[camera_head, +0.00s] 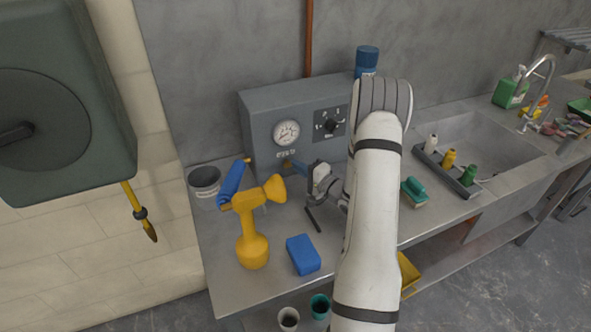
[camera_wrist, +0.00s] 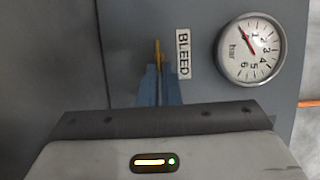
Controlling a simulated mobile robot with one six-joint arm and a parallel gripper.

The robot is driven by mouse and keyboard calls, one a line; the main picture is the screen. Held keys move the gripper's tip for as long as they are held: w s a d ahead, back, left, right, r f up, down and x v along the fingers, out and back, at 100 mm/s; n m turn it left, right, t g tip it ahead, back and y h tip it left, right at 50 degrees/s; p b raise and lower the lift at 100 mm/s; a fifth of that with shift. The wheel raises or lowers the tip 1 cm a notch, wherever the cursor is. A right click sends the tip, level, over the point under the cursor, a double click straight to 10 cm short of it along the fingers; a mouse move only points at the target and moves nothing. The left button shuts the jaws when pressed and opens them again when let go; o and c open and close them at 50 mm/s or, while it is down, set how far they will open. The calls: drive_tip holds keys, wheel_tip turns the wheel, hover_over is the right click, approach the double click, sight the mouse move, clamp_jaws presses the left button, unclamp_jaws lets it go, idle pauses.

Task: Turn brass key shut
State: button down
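The brass key (camera_wrist: 157,52) shows in the wrist view as a thin, upright, edge-on strip on the grey panel, beside the BLEED label (camera_wrist: 183,54). My gripper (camera_wrist: 159,72) has its two blue fingertips on either side of the key's near end, close together, and looks shut on it. The fingers hide the rest of the key. In the head view my gripper (camera_head: 291,165) reaches the front of the grey box (camera_head: 262,118) below its gauge, and a small brass bit of the key (camera_head: 286,162) shows at the fingertips.
A round gauge (camera_wrist: 249,49) is to the right of the label. On the bench, a yellow spray bottle (camera_head: 252,245), a blue block (camera_head: 303,255) and a grey tub (camera_head: 205,184) stand near my gripper. A sink (camera_head: 480,135) is at right.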

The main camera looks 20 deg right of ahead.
idle(0.5)
drive_tip(key=c, duration=1.6)
unclamp_jaws()
drive_tip(key=shift+c, duration=0.2)
drive_tip(key=shift+d, duration=0.1)
drive_tip(key=b+v, duration=0.1)
drive_tip(key=v, duration=0.6)
drive_tip(key=shift+s+b, duration=0.3)
drive_tip(key=shift+f, duration=0.1)
